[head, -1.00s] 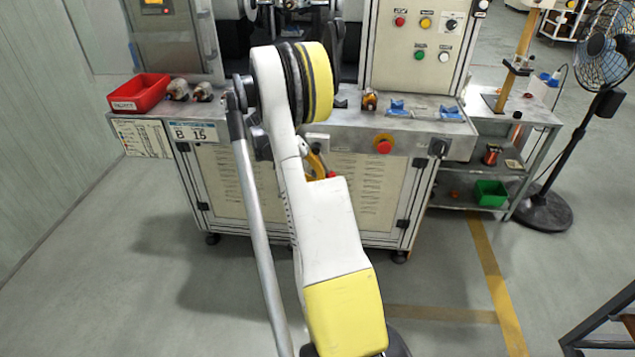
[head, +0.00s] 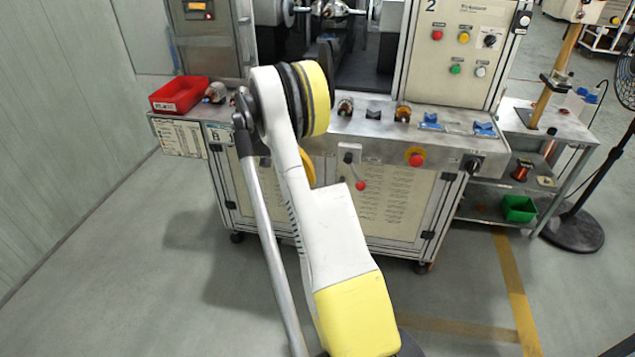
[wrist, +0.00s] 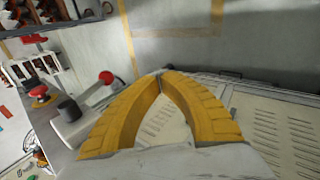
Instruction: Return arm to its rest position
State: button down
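My arm is folded in front of the winding machine, its white and yellow links filling the middle of the head view. My gripper (wrist: 160,76) shows in the wrist view as two yellow fingers whose tips meet, with nothing visible held between them. Through the gap between the fingers I see a pale surface. In the head view only a small yellow part of the gripper (head: 307,168) shows beside my arm, in front of the machine's front panel; its tips are hidden there.
The machine's bench (head: 380,129) carries a red bin (head: 180,94), several armatures and blue holders (head: 430,121). A lever with a red knob (head: 360,186) and a red stop button (head: 416,160) stick out of its front. A fan (head: 572,229) stands at right. The left floor is clear.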

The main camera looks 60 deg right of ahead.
dwell(0.6)
jog(key=w+a+r+n+t, duration=0.1)
jog(key=a+r+n+t, duration=0.25)
jog(key=a+r, duration=0.65)
jog(key=w+a+r+n+t, duration=0.1)
jog(key=a+r+n+t, duration=0.4)
jog(key=a, duration=0.8)
jog(key=s+a+r+n+t+y, duration=0.1)
jog(key=s+a, duration=0.4)
jog(key=a, duration=0.5)
jog(key=s+a+n+t+y, duration=0.2)
jog(key=s+a+n+t, duration=0.1)
jog(key=a, duration=0.8)
jog(key=s+t, duration=0.1)
jog(key=s, duration=0.1)
jog(key=shift+s+a+r, duration=0.25)
jog(key=shift+s+r, duration=0.15)
